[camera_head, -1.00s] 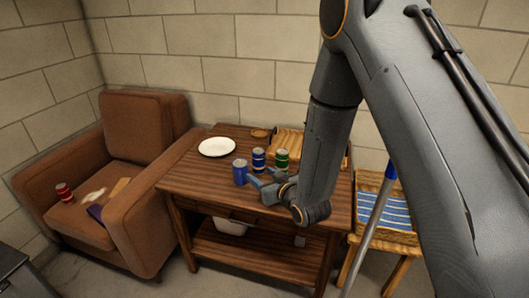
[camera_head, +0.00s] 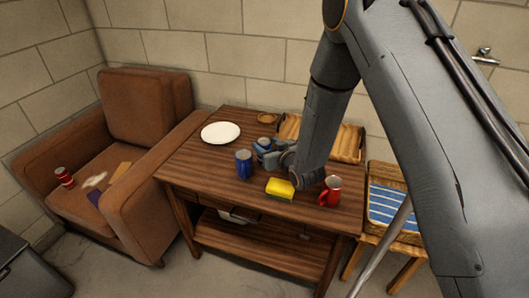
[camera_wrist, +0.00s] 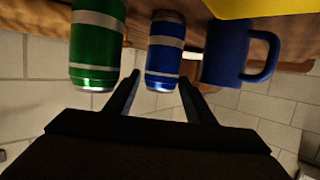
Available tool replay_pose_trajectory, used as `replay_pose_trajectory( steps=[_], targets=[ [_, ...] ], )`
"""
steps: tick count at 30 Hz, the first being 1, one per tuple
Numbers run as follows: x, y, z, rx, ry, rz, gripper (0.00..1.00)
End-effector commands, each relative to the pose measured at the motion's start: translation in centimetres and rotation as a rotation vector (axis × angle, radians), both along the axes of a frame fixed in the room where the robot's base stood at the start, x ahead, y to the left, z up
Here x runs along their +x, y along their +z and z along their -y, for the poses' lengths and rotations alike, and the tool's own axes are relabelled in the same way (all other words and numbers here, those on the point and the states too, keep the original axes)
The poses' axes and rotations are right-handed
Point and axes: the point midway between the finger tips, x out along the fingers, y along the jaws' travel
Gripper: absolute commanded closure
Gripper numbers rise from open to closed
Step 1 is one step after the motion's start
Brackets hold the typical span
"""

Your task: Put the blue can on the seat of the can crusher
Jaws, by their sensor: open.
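The blue can (camera_wrist: 163,58) with silver bands stands on the wooden table, upside down in the wrist view. My gripper (camera_wrist: 159,78) is open, with one fingertip on each side of the can's rim end; I cannot tell whether they touch it. In the head view my gripper (camera_head: 264,150) is over the table and largely covers the can there. I cannot make out the can crusher in any view.
A green can (camera_wrist: 97,50) and a blue mug (camera_wrist: 225,52) flank the blue can closely. The table (camera_head: 190,165) also bears a white plate (camera_head: 220,132), a yellow sponge (camera_head: 281,188) and a red mug (camera_head: 330,190). A brown armchair (camera_head: 135,205) stands left.

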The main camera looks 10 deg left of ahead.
Motion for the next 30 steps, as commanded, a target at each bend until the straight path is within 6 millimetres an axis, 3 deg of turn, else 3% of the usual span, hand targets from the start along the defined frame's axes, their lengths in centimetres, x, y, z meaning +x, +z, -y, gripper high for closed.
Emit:
replay_pose_trajectory(
  steps=[5,12,18,30],
  targets=[
    [1.24,-0.47,-1.12,0.0,0.002,0.001,0.51],
    [1.34,-0.53,-1.23,0.0,0.002,0.0,0.51],
    [1.32,-0.53,-1.22,0.0,0.002,0.0,0.81],
    [1.35,0.09,-1.21,0.0,0.002,0.0,0.85]
  ],
)
